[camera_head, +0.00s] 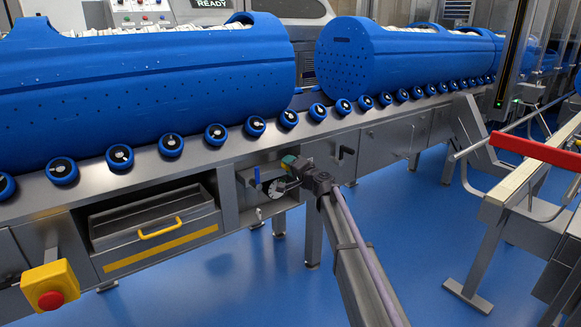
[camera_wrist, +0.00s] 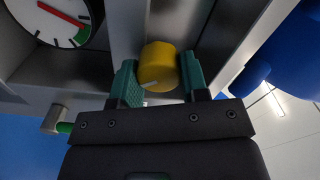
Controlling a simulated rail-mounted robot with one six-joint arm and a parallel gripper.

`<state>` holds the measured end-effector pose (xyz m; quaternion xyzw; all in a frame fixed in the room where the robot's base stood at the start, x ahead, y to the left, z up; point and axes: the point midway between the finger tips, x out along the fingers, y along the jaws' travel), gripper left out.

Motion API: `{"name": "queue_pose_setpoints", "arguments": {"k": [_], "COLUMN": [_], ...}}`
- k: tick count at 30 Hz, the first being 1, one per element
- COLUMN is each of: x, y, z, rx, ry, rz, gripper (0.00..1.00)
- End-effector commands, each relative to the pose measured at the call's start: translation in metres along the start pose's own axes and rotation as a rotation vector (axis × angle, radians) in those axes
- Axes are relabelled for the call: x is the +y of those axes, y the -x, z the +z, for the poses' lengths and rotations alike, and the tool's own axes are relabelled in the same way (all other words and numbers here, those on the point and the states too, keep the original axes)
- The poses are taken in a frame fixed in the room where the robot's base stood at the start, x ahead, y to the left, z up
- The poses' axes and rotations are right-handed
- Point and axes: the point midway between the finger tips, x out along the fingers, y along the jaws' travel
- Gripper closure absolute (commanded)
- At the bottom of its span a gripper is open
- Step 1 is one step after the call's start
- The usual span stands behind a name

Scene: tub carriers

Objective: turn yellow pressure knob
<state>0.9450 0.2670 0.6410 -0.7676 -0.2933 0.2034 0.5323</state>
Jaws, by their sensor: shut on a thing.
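The yellow pressure knob (camera_wrist: 158,66) shows in the wrist view as a round yellow cylinder with a pale mark on its lower edge. My gripper (camera_wrist: 160,80) has a green-padded finger on each side of the knob and is shut on it. In the head view my gripper (camera_head: 290,163) is at the recess in the conveyor's front, and the knob is hidden there. A pressure gauge (camera_wrist: 50,20) with a white face, red needle and green zone sits left of the knob in the wrist view. The gauge (camera_head: 274,187) also shows in the head view.
An open drawer (camera_head: 150,222) with a yellow handle and a red emergency button (camera_head: 50,299) are further left. Large blue tubs (camera_head: 140,90) rest on blue rollers above. A red-topped rail (camera_head: 535,148) stands at right.

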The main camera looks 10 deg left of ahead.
Motion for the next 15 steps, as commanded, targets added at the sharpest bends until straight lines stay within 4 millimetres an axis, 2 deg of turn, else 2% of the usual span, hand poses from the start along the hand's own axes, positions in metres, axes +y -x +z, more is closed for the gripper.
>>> {"name": "queue_pose_setpoints", "arguments": {"k": [15], "x": [-0.0003], "y": [-0.0008], "z": [-0.0009], "rx": [0.001], "ry": [0.08], "rz": [0.0], "gripper": [0.83]}}
